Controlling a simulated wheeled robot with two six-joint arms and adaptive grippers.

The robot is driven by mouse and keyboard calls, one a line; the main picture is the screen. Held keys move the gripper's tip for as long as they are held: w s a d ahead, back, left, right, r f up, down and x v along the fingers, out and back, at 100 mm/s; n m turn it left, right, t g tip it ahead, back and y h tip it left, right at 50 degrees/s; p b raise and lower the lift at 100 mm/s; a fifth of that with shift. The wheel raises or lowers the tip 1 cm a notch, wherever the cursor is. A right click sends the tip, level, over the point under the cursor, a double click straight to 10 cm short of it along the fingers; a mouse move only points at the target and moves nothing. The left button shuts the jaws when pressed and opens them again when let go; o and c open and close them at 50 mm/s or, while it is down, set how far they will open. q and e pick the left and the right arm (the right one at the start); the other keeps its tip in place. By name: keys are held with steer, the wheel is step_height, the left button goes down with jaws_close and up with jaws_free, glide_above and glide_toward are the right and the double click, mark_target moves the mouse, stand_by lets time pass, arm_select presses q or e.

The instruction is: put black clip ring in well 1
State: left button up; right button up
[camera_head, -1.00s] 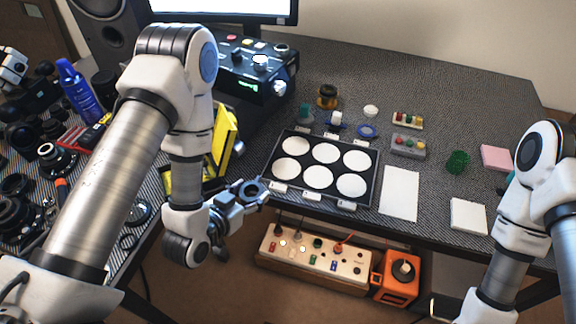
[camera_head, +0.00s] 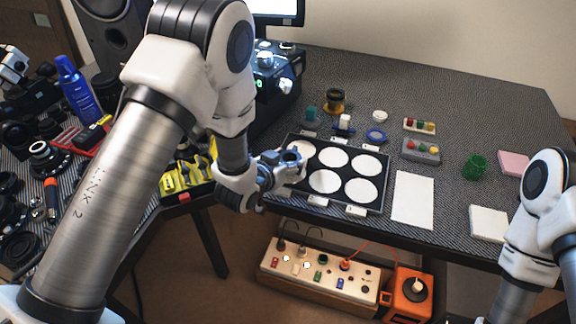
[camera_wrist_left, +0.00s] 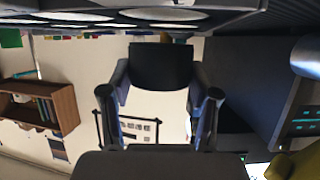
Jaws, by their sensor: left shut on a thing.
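My left gripper (camera_head: 290,163) is over the left part of the black tray (camera_head: 346,173), which has several round white wells. The gripper is shut on a dark thing, which I take to be the black clip ring; it shows between the fingers in the left wrist view (camera_wrist_left: 160,66). Its shape is hard to make out. The gripper and arm cover part of the tray's left side. The well numbers are too small to read, so I cannot tell which is well 1. My right gripper is out of view; only its arm shows at the right.
Small parts, including a blue ring (camera_head: 376,135) and an amber-black part (camera_head: 335,101), stand behind the tray. A white sheet (camera_head: 413,199) lies to its right, with a green cup (camera_head: 475,167) beyond. A yellow bin (camera_head: 187,178) is left of the gripper.

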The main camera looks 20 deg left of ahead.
arm_select(q)
step_height(320, 180, down, 2)
steer(key=shift+f, duration=0.2)
steer(key=shift+f, duration=0.1)
steer(key=o, duration=0.9)
steer(key=shift+o, duration=0.2)
